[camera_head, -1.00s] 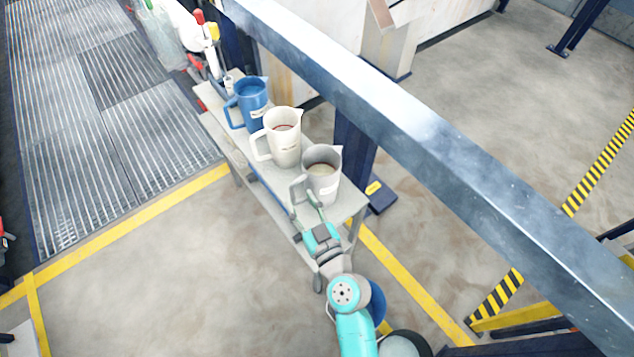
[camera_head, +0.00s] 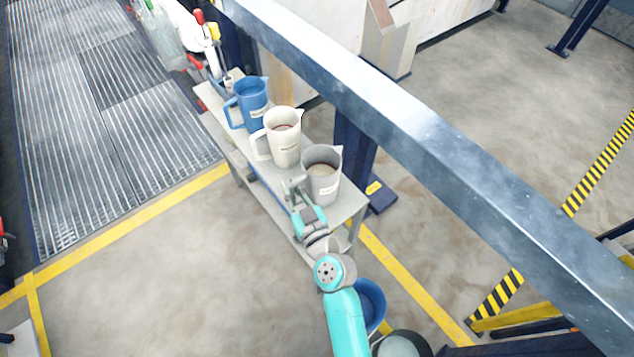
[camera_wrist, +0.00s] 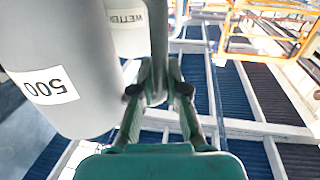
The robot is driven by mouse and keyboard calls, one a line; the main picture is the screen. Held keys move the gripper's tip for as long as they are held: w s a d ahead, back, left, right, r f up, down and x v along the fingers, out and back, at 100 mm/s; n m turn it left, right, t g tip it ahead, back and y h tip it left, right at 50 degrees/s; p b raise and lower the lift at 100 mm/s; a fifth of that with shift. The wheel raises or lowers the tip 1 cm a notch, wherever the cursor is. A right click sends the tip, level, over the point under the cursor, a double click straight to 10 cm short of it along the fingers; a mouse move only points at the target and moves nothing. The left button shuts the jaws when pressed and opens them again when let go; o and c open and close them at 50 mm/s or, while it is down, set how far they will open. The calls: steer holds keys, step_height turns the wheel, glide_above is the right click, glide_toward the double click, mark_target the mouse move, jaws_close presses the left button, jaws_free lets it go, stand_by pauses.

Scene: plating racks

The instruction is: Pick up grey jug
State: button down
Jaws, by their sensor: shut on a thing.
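The grey jug (camera_head: 324,184) stands upright at the near end of the narrow bench, with liquid inside and a white label on its side. It fills the left of the wrist view (camera_wrist: 68,65), where its label reads 500. My gripper (camera_head: 298,187) is at the jug's left side, where the handle is. In the wrist view, my gripper (camera_wrist: 158,95) has its two fingers on either side of the grey handle (camera_wrist: 157,88) and is shut on it. The fingers partly hide the handle.
A white jug (camera_head: 284,143) and a blue jug (camera_head: 252,106) stand behind the grey jug on the bench (camera_head: 346,205). A large metal beam (camera_head: 420,130) crosses close on the right. A blue bucket (camera_head: 371,300) is beside my arm.

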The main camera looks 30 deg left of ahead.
steer(key=shift+r, duration=0.15)
step_height(320, 180, up, 28)
stand_by(0.7)
steer(key=c, duration=1.8)
jaws_free()
jaws_close()
